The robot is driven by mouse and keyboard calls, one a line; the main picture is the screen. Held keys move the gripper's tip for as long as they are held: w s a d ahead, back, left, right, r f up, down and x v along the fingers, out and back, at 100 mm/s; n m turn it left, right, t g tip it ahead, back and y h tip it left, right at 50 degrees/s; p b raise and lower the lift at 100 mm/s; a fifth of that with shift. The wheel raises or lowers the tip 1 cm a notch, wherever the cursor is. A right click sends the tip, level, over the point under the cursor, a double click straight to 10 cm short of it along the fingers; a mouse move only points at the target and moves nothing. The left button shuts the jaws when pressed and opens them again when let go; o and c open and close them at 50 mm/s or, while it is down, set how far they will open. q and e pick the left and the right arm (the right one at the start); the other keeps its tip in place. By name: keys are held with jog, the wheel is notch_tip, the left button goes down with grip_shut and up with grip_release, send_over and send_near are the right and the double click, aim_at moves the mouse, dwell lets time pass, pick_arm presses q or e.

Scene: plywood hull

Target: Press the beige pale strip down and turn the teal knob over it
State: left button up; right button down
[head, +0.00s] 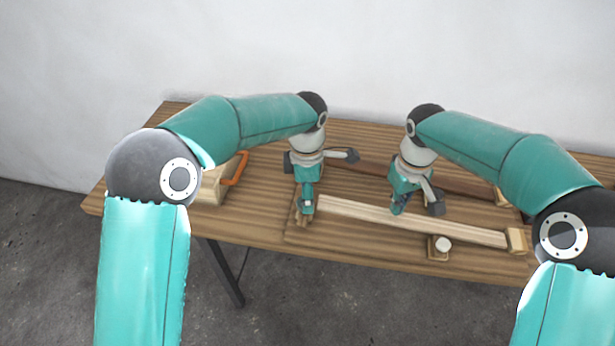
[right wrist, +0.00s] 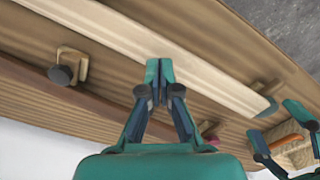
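The beige pale strip (head: 455,230) lies lengthwise along the front of the wooden table; it also crosses the right wrist view (right wrist: 130,40). My right gripper (head: 399,208) points down at the strip's middle; in the right wrist view its fingertips (right wrist: 159,72) are together over the strip, with nothing seen between them. I cannot tell if they touch it. A dark teal knob (right wrist: 268,107) sits at the strip's far end in that view, beside a small wooden block. My left gripper (head: 306,204) is at that end and mostly hides it; its fingers look apart in the right wrist view (right wrist: 281,127).
A pale knob on a wooden block (head: 440,246) stands in front of the strip. A dark red strip (head: 380,175) lies behind it. A wooden block with an orange handle (head: 235,168) is at the left. The front table edge is close.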

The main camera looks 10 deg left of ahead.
pick_arm(q)
jog(key=shift+f, duration=1.55)
jog(key=c, duration=1.2)
pick_arm(e)
jog(key=shift+f, duration=0.15)
jog(key=shift+f, duration=0.6)
pick_arm(q)
jog(key=shift+r, duration=0.1)
pick_arm(e)
jog(key=shift+f, duration=0.15)
